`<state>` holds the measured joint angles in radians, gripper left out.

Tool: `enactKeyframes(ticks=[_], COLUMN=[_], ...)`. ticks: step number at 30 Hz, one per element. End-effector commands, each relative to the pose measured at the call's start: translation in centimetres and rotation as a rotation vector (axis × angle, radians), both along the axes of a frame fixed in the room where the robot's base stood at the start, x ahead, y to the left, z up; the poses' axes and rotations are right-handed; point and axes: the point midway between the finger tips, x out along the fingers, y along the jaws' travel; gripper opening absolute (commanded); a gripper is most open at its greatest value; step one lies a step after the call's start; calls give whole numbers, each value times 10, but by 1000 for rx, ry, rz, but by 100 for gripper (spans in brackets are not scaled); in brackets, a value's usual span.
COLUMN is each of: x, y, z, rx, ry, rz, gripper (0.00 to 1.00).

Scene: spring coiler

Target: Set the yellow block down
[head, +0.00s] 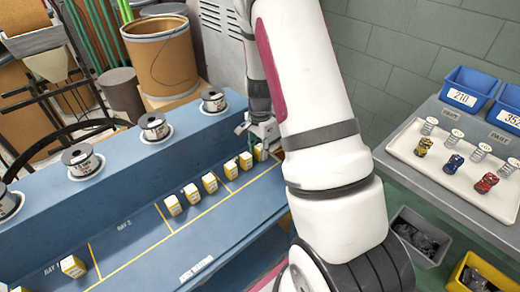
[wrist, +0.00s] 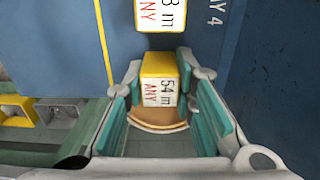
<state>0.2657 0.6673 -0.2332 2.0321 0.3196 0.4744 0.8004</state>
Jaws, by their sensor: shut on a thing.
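The yellow block (wrist: 158,82), with a white label reading "54 m ANY", sits between the teal-padded fingers of my gripper (wrist: 163,76) in the wrist view. My gripper is shut on it. In the head view, my gripper (head: 263,133) is at the right end of the row of blocks on the blue bench (head: 235,215), and the held block (head: 260,152) shows just below it. I cannot tell whether its underside touches the bench. A neighbouring yellow-and-white block (wrist: 160,14) is close by at the top of the wrist view.
Several similar blocks (head: 192,194) stand along the bench between yellow lines. Spools (head: 153,126) sit on the raised ledge behind. At right, a grey table holds a white tray (head: 460,178) with springs and toy cars, and blue bins (head: 468,90). The bench front is clear.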

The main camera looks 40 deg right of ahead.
Motion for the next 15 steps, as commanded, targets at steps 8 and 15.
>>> enactKeyframes(ticks=[8,15], x=[0,0], y=[0,0], z=[-1,5], rx=[0,0], ry=[0,0], rz=[0,1], gripper=[44,44])
